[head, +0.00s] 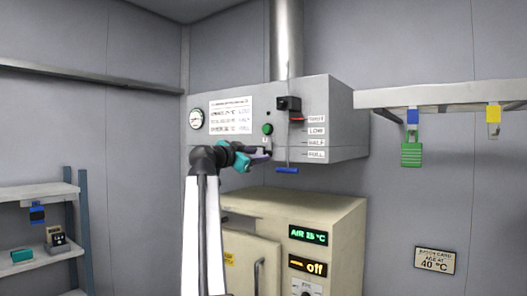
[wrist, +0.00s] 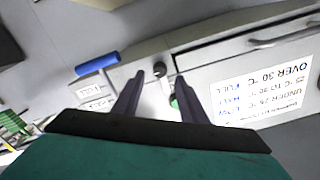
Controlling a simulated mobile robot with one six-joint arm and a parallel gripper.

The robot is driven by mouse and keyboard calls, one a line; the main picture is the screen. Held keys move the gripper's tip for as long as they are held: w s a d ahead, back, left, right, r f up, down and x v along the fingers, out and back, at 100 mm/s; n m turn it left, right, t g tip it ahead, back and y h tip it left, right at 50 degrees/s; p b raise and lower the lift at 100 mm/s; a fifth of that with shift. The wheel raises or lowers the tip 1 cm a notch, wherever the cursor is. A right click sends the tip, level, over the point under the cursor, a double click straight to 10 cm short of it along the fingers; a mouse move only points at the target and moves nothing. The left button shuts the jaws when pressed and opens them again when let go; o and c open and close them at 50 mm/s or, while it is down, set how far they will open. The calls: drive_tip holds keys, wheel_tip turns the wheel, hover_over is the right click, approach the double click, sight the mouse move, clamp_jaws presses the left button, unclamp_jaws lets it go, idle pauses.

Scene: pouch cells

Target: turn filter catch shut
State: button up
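The filter catch (wrist: 159,71) is a small dark knob with a pale lever, at the corner of a panel with a bar handle in the wrist view. My gripper (wrist: 160,79) is open, with its two dark fingers apart on either side of the catch. I see no contact between fingers and catch. In the head view my gripper (head: 266,154) is at the lower front of the grey hood (head: 340,103), below the green button (head: 267,129). It hides most of the catch there.
A damper lever with a blue handle (head: 287,170) hangs close right of my gripper, by the level labels (head: 316,143). An oven (head: 335,215) stands below the hood. A rail (head: 440,96) with a green padlock (head: 411,155) is at right, shelves (head: 35,192) at left.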

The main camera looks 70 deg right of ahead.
sight(268, 148)
drive_tip(key=shift+p+x, duration=0.75)
drive_tip(key=shift+x, duration=1.6)
